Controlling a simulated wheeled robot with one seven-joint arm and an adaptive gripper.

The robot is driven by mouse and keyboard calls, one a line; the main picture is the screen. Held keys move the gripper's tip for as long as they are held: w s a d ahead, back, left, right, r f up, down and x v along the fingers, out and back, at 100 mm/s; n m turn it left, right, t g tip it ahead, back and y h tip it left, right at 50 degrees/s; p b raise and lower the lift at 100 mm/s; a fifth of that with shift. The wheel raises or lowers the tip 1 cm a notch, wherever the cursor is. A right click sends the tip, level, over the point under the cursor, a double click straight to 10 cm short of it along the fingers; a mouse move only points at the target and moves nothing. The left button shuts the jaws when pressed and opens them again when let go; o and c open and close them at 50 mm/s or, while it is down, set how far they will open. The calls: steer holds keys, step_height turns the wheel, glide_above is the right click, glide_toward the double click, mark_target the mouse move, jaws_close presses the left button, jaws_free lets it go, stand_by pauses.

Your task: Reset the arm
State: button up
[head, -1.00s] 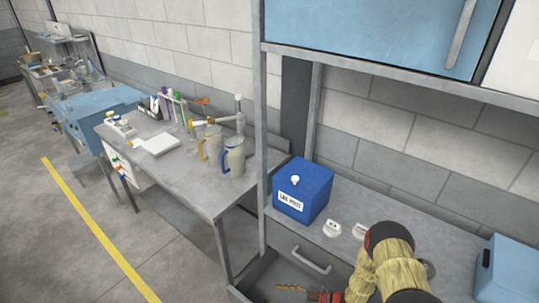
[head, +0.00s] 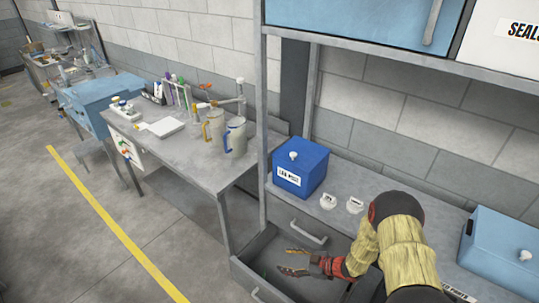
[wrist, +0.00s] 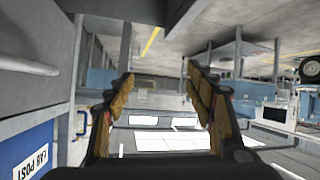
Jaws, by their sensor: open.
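My gripper (head: 292,261) is open and empty at the end of my bent arm, in the lower middle of the head view. It appears over the open grey drawer (head: 250,254) below the bench top. In the wrist view the two fingers of my gripper (wrist: 160,90) stand wide apart with nothing between them. My arm hides part of the drawer and bench.
A blue lab post box (head: 301,168) stands on the bench, with two small white pieces (head: 328,201) beside it. A light blue box (head: 500,252) is at the right. A shelf cabinet (head: 350,16) hangs above. Two mugs (head: 234,137) stand on the left table.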

steer(key=w+d+r+m+t+h, duration=0.1)
steer(key=w+d+r+t+h, duration=0.15)
steer(key=w+d+r, duration=0.4)
steer(key=w+d+r+m+t+h, duration=0.1)
steer(key=w+d+r+m+h, duration=0.2)
steer(key=r, duration=0.7)
steer(key=s+d+r+m+h, duration=0.2)
steer(key=d+r+h, duration=0.15)
steer(key=r, duration=0.65)
steer(key=s+d+r+m+h, duration=0.2)
steer(key=s+d+r+h, duration=0.15)
steer(key=r, duration=0.65)
steer(key=s+r+m+g, duration=0.1)
steer(key=s+r+m, duration=0.3)
steer(key=s, duration=0.7)
steer(key=s+r+m+g, duration=0.1)
steer(key=s+r, duration=0.5)
steer(key=s, duration=0.5)
steer(key=s+a+m+g+y, duration=0.15)
steer(key=s+a, duration=0.35)
steer(key=s, duration=0.7)
step_height(320, 180, down, 18)
steer(key=b, duration=1.8)
steer(key=shift+r, duration=0.2)
